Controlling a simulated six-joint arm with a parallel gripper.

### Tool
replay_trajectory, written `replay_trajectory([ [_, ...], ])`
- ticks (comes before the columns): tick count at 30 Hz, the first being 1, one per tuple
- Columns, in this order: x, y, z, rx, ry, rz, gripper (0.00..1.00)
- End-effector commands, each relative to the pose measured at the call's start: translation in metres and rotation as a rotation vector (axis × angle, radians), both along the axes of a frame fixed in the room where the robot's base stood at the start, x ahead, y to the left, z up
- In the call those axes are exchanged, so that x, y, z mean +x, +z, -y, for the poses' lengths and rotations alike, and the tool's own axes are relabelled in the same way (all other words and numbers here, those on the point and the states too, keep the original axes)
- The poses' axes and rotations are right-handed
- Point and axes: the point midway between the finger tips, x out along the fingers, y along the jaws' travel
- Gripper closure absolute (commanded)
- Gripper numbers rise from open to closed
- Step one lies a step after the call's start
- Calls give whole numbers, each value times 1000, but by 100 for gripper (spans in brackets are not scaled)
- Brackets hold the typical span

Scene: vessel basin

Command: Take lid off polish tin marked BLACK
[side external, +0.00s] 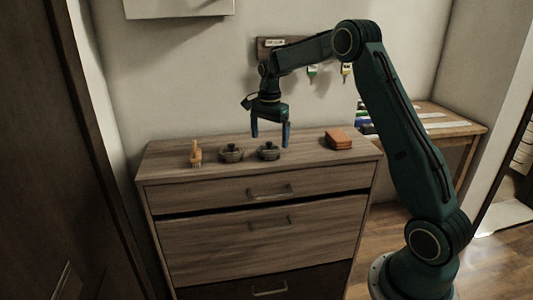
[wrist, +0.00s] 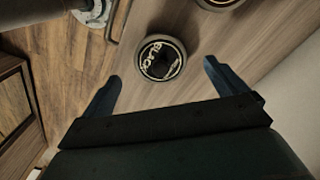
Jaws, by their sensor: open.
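The polish tin marked BLACK (wrist: 161,59) is a small round dark tin with a lid; it stands upright on the dresser top, just ahead of my fingertips in the wrist view. In the side view two similar tins stand side by side, the left one (side external: 231,153) and the right one (side external: 268,151); the lettering is too small to read there. My gripper (side external: 270,142) is open and empty, above the dresser near the right tin. In the wrist view its blue fingers (wrist: 160,72) are spread wide.
A second tin (wrist: 219,3) is cut off at the wrist view's top edge. On the wooden dresser (side external: 160,172), a brush (side external: 196,154) stands left of the tins and a brown block-like item (side external: 338,139) lies right. A desk (side external: 450,125) stands behind at right.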

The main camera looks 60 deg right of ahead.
Motion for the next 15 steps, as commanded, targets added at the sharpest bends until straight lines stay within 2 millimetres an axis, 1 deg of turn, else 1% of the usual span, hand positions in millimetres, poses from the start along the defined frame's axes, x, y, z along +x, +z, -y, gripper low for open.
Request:
replay_trajectory([
  [3,1,-15,0,1,0,-3,3],
  [6,0,-25,0,1,0,-2,3],
  [10,1,-30,0,0,0,0,3],
  [15,1,-31,0,0,0,1,3],
])
